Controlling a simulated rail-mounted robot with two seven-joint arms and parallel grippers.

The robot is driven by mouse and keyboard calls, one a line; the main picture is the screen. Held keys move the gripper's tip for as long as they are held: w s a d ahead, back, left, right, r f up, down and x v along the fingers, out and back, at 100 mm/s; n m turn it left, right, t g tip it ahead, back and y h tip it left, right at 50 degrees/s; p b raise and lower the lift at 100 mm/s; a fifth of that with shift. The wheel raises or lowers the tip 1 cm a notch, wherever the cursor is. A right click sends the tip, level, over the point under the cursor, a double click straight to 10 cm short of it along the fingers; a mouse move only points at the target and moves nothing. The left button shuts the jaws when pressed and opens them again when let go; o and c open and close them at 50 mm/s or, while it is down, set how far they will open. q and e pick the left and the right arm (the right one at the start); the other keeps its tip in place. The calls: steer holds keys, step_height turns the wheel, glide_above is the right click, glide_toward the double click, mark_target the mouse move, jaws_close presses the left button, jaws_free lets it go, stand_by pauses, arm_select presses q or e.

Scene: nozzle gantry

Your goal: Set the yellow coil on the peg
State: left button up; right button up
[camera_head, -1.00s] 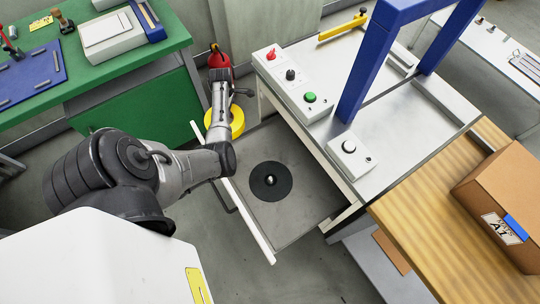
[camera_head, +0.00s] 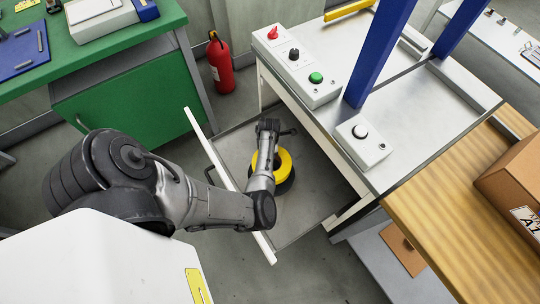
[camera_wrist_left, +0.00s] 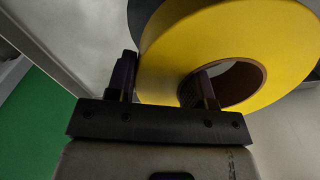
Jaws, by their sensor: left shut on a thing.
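My left gripper (camera_wrist_left: 165,88) is shut on the wall of the yellow coil (camera_wrist_left: 225,35), with one finger inside its brown-lined hole and the other outside. In the head view the coil (camera_head: 285,166) is over the black disc (camera_head: 287,187) in the open drawer (camera_head: 312,200), partly covered by my left forearm. The disc's edge shows below the coil, and a grey part of it shows behind the coil in the wrist view. The peg is hidden, so I cannot tell whether the coil is around it or above it. My right gripper is not in view.
The drawer's white front (camera_head: 222,165) stands to the left of the coil. The metal worktop with a button box (camera_head: 362,144) and blue gantry posts (camera_head: 378,55) borders the drawer on the right. A red fire extinguisher (camera_head: 220,68) stands behind.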

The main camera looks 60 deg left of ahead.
arm_select(q)
step_height(320, 180, down, 3)
steer(key=shift+a+f+b, duration=0.1)
steer(key=shift+f+b, duration=0.1)
steer(key=shift+b, duration=0.4)
steer(key=shift+f+b, duration=1.1)
steer(key=shift+f, duration=0.8)
steer(key=shift+f, duration=0.25)
steer(key=o, duration=1)
